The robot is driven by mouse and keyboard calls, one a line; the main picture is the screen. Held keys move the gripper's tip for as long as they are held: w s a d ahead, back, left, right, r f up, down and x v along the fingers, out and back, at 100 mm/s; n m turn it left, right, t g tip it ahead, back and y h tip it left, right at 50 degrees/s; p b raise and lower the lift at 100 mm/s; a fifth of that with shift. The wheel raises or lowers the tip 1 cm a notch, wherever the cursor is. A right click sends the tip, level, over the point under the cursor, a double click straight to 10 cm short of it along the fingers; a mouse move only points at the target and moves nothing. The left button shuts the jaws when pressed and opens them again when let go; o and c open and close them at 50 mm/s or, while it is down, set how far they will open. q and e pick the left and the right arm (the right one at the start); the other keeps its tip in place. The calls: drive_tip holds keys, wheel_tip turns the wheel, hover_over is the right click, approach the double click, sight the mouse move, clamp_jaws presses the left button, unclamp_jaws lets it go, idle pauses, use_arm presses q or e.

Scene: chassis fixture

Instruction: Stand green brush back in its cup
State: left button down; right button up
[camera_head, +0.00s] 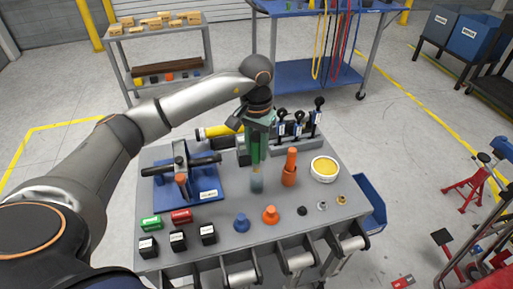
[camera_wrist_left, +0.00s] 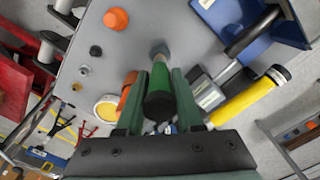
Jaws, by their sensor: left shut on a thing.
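My left gripper (camera_head: 258,152) is shut on the green brush (camera_head: 257,158) above the middle of the grey workbench (camera_head: 220,258). The brush hangs close to upright, its greyish bristle end (camera_head: 257,185) pointing down. In the left wrist view the brush's green handle (camera_wrist_left: 162,82) sits between the two green fingers, dark end toward the camera. I cannot tell whether the bristle end touches the bench. An orange cup with an orange handle in it (camera_head: 290,168) stands just right of the brush. I cannot make out a separate cup for the green brush. My right gripper is not in view.
A blue fixture (camera_head: 208,194) lies left, with a yellow cylinder (camera_head: 218,130) behind. A round yellow-topped tub (camera_head: 324,169) stands right. Toggle clamps (camera_head: 298,125) stand at the back.

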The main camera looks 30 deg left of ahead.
sight(256, 160)
use_arm(q)
drive_tip(key=shift+f, duration=0.15)
drive_tip(key=shift+f+b, duration=1.85)
drive_tip(key=shift+f, duration=0.2)
drive_tip(key=shift+c, duration=2.3)
unclamp_jaws()
